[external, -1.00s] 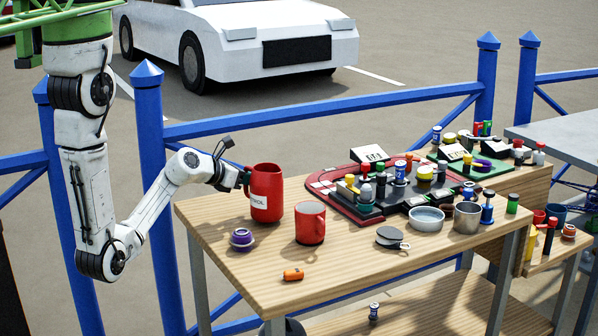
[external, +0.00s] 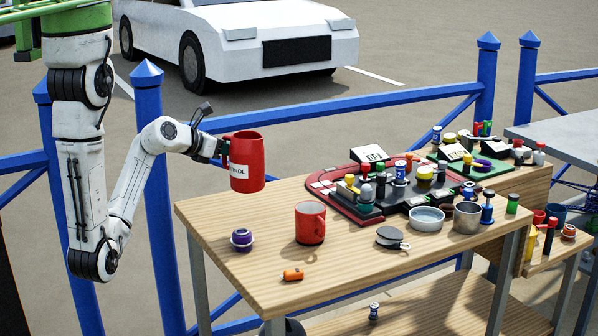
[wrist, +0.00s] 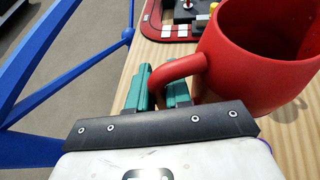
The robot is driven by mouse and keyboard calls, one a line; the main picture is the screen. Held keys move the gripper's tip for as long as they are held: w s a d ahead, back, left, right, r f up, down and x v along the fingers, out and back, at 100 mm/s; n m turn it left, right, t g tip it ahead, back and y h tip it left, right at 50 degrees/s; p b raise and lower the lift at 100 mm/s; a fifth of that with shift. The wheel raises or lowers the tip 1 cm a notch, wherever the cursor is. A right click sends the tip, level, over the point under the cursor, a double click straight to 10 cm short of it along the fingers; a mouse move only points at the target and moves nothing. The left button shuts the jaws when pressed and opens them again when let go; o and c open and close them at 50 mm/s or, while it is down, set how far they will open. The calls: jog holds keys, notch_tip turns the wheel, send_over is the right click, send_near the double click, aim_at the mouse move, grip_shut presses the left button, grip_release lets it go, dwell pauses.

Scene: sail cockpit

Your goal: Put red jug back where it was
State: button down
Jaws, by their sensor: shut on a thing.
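The red jug (external: 247,160) with a white label is held upright in the air above the far left part of the wooden table (external: 215,215). My gripper (external: 226,150) is shut on the jug's handle from the left. In the wrist view the green fingers of my gripper (wrist: 160,92) sit on either side of the red handle, and the jug (wrist: 260,65) fills the upper right. Its open top faces up and no contents can be made out.
A red-and-black track board (external: 340,200) with several small things fills the back. A metal cup (external: 467,217) stands right. Blue railings (external: 300,112) run behind.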

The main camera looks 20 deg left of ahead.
jog(key=shift+w+d+f+b, duration=0.25)
jog(key=shift+w+d+f, duration=0.1)
jog(key=shift+w+f, duration=1.4)
jog(key=shift+w+d+f+b, duration=0.2)
jog(key=shift+w+d+f, duration=0.1)
jog(key=shift+w+f, duration=1.5)
jog(key=shift+w+d+f+b, duration=0.3)
jog(key=shift+w+f, duration=1.1)
jog(key=shift+f, duration=0.65)
jog(key=shift+f, duration=0.1)
jog(key=c, duration=1.1)
grip_release()
jog(key=shift+o, duration=0.2)
jog(key=v, duration=1.2)
